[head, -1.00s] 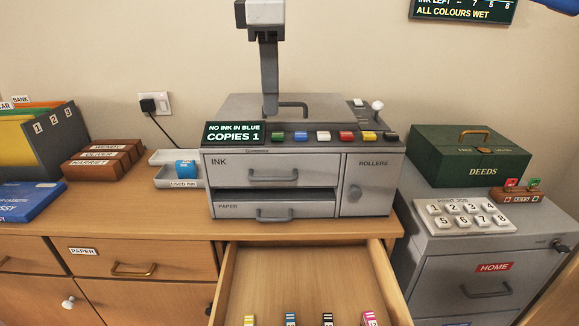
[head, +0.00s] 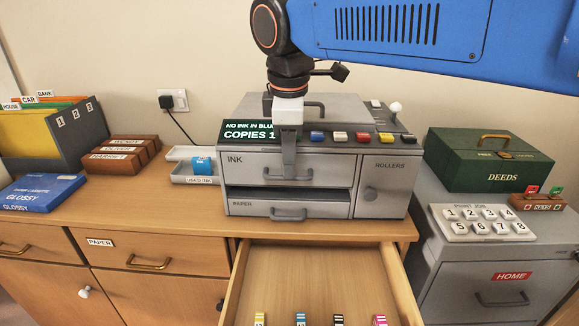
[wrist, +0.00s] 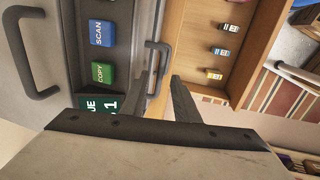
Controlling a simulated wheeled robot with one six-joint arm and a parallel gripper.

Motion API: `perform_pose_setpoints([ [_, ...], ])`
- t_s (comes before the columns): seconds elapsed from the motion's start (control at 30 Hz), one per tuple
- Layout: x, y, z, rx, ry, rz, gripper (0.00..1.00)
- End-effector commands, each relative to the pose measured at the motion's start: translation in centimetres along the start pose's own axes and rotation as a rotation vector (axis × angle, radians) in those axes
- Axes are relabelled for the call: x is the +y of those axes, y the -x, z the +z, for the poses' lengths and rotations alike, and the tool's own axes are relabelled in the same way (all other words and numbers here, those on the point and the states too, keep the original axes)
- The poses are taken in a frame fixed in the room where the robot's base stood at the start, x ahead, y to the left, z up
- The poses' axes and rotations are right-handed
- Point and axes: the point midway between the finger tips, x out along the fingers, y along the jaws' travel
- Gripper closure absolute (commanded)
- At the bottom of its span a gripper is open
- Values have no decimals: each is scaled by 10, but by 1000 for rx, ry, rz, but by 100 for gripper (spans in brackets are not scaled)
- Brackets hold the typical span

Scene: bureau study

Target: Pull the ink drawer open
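The ink drawer (head: 335,173) is the grey upper drawer of the copier, marked INK, and its front looks flush and shut. Its grey bar handle (head: 308,175) runs across the front. My gripper (head: 289,172) hangs down in front of that handle in the head view and hides part of it. In the wrist view my gripper (wrist: 167,78) shows two dark fingers with a gap between them, so it is open. A handle bar (wrist: 166,58) on the copier's front lies at the fingertips; whether the fingers touch it I cannot tell.
An open wooden drawer (head: 310,270) holding several small ink cartridges juts out below the copier. The paper drawer (head: 245,208) lies just under the ink drawer. A used ink tray (head: 178,153) stands left.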

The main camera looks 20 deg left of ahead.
Motion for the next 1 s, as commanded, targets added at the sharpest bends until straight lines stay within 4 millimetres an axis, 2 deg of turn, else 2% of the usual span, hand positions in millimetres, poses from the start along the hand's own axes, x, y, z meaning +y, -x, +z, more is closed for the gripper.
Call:
perform_pose_setpoints([
  [0.2,0,-22,0,0,0,0,72],
  [0.57,0,-27,0,0,0,0,72],
  [0.6,0,-27,0,0,0,0,74],
  [0.7,0,-27,0,0,0,1,98],
  [0.9,0,-26,0,1,0,1,100],
  [1.0,-8,-25,0,1,1,1,100],
])
